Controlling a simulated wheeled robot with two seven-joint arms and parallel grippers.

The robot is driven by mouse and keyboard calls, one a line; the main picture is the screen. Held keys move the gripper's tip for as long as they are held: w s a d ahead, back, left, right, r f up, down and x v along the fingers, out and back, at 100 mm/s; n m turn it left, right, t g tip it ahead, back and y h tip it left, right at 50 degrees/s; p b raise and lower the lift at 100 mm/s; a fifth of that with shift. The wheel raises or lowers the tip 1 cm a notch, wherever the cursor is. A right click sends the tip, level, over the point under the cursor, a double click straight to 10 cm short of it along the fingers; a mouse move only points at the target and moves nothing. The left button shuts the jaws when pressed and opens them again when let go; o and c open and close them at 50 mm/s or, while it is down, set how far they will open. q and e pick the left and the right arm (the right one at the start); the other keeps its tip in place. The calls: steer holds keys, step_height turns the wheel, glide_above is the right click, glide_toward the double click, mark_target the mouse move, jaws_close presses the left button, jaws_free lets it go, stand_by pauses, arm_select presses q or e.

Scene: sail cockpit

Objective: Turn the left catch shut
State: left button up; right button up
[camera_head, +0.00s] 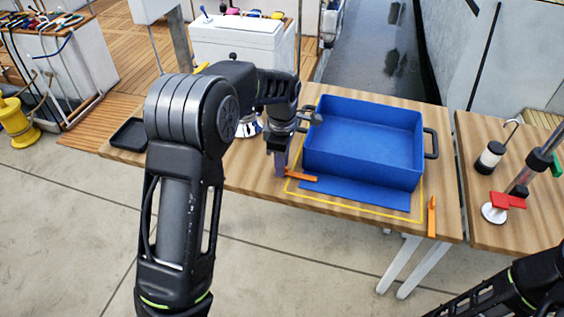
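The left catch (303,177) is a small orange bar at the front left corner of the blue bin (365,177). It lies roughly crosswise, its free end pointing right along the bin's front. My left gripper (281,166) points down at the catch's left end, touching or very close to it. Its fingers are seen edge-on, so their opening cannot be told. The other orange catch (432,217) sits at the front right, pointing away from the front edge. My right gripper is out of view; only part of my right arm shows at the lower right.
The bin stands on a wooden table (250,184) inside a yellow outline, with a blue flap or mat (355,195) in front. A black tray (128,134) is at the left. A right-hand table holds a lantern-like item (490,158) and a red-handled fitting (507,201).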

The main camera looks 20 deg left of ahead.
arm_select(q)
step_height(320, 180, up, 8)
steer(key=shift+f, duration=0.1)
stand_by(0.4)
